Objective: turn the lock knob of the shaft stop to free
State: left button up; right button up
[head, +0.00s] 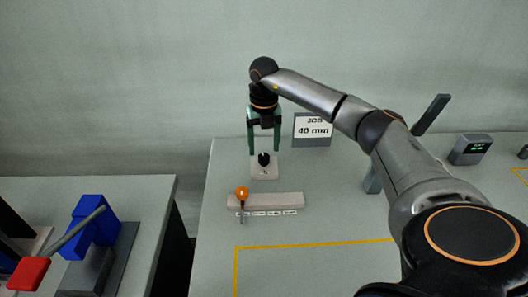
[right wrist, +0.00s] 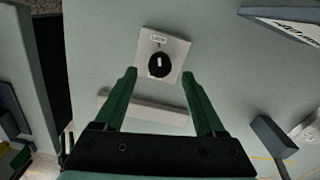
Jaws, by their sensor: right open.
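The lock knob (head: 264,159) is a small black round knob on a pale square plate (head: 264,172). In the right wrist view the knob (right wrist: 159,65) bears a white bar, which stands nearly upright in the picture. A small white label (right wrist: 158,40) sits beside the knob on the plate; its lettering is too small to read surely. My right gripper (head: 264,151) points down over the plate. Its green fingers are open, one to each side of the knob, with nothing between them. Whether the fingertips reach knob height is unclear. My left gripper is in neither view.
A pale bar (head: 280,200) with an orange-topped pin (head: 242,194) lies in front of the plate. A "JOB 40 mm" sign (head: 312,130) stands behind right. A grey device (head: 470,150) stands far right. A blue machine (head: 92,225) with a red-ended lever occupies the left table.

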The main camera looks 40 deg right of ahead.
aim_at(264, 156)
jog(key=shift+f, duration=1.65)
grip_shut()
